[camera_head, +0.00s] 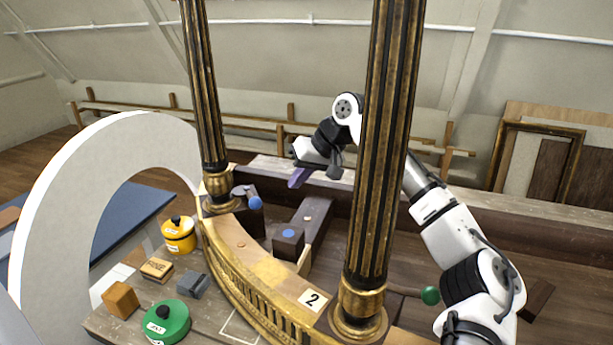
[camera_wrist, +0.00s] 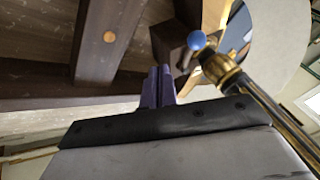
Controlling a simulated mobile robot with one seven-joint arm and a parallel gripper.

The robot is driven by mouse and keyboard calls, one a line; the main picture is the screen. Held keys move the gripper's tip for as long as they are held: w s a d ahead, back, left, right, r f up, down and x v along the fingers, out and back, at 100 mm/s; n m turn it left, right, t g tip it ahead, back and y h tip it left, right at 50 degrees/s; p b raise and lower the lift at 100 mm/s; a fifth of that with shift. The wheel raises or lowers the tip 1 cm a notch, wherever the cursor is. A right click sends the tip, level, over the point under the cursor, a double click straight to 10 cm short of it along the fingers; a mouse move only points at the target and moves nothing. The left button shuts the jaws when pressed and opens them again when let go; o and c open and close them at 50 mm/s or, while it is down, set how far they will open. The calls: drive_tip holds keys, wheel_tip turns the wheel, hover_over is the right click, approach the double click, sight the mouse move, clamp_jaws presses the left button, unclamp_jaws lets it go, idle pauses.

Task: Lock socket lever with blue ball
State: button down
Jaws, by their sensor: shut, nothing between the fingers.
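The blue ball (camera_head: 255,202) is on the end of a dark lever beside the foot of the left column in the head view. In the wrist view the blue ball (camera_wrist: 196,40) shows beyond my fingertips, up and to the right. A dark block (camera_head: 288,243) with a blue dot on top stands to the right of the ball, at the end of a dark beam (camera_head: 314,212). My gripper (camera_head: 297,180) has purple fingers, points down and left, and is above and behind the beam. Its fingers (camera_wrist: 158,80) are together and empty, apart from the ball.
Two black-and-gilt columns rise from the curved gilt console; the right column (camera_head: 382,140) stands in front of part of my arm. A green ball (camera_head: 430,295) is close to my arm at the right. Yellow (camera_head: 178,237) and green (camera_head: 166,325) pots stand on the front table.

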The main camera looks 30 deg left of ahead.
drive_tip(key=b+x, duration=0.2)
drive_tip(key=x, duration=0.1)
drive_tip(key=shift+f, duration=0.45)
drive_tip(key=shift+s+a+r+b, duration=0.1)
drive_tip(key=shift+s+a+b, duration=0.5)
drive_tip(key=shift+s+b, duration=0.15)
drive_tip(key=shift+s+a+b, duration=0.6)
drive_tip(key=shift+s+b, duration=0.05)
drive_tip(key=shift+s, duration=0.15)
drive_tip(key=shift+s, duration=0.1)
